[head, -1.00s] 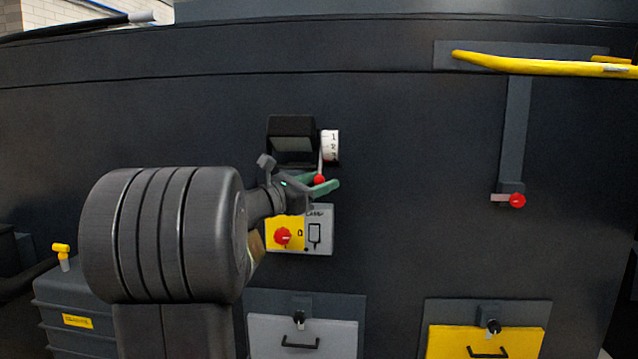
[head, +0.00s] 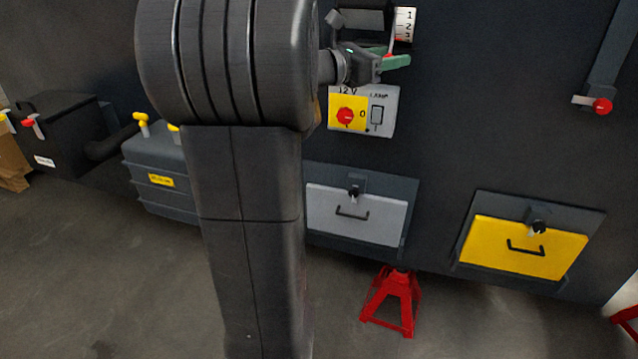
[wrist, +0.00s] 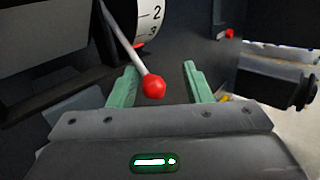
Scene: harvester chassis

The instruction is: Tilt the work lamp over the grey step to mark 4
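The dark work lamp (head: 358,18) sits at the top of the head view, above the grey step (head: 330,222), a grey panel with a black handle. Beside the lamp is a white scale (head: 405,20) showing 1, 2 and 3; in the wrist view the scale (wrist: 150,22) shows 2 and 3, with a red mark near the 3. A thin lever with a red knob (wrist: 154,87) hangs from the lamp. My gripper (head: 398,60) is at the lever. In the wrist view its green fingers (wrist: 160,68) stand apart, with the knob between them in the picture. Mark 4 is not visible.
Just below my gripper is a 12 V panel with a red rotary switch (head: 346,116) and a lamp switch (head: 377,115). A yellow step (head: 520,250) is at right. A red stand (head: 393,300) is on the floor. A red-knobbed lever (head: 602,106) is at upper right.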

